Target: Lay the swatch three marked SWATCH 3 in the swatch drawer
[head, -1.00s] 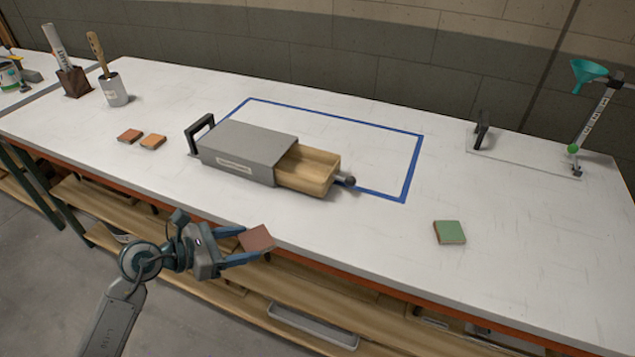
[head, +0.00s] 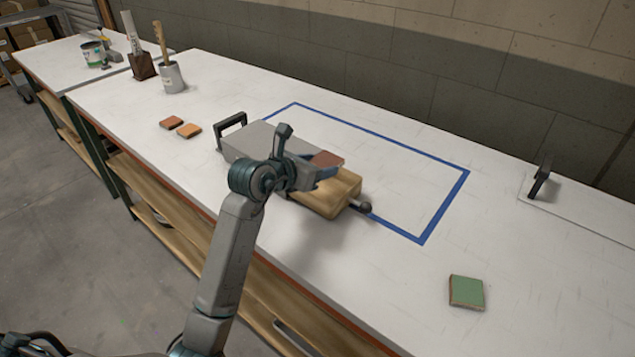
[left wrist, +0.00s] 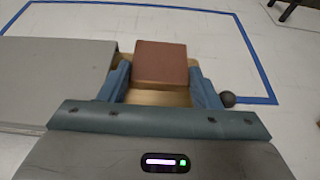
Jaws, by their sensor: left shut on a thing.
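My left gripper (head: 318,175) is shut on a red-brown square swatch (head: 327,159), which also shows between the blue fingers in the left wrist view (left wrist: 161,62). No marking on the swatch can be read. The gripper holds it above the swatch drawer (head: 335,197), a wooden drawer pulled out to the right from a grey case (head: 248,140). In the left wrist view the drawer's wood (left wrist: 160,98) shows below the swatch, and the drawer's dark knob (left wrist: 228,99) is at the right. My gripper hides part of the drawer and case. My right gripper is not in view.
A green swatch (head: 466,292) lies at the right front of the white table (head: 400,290). Two orange-brown swatches (head: 189,130) lie at the left. A cup with a brush (head: 172,76) and a brown holder (head: 143,65) stand behind them. Blue tape (head: 445,205) outlines a clear area.

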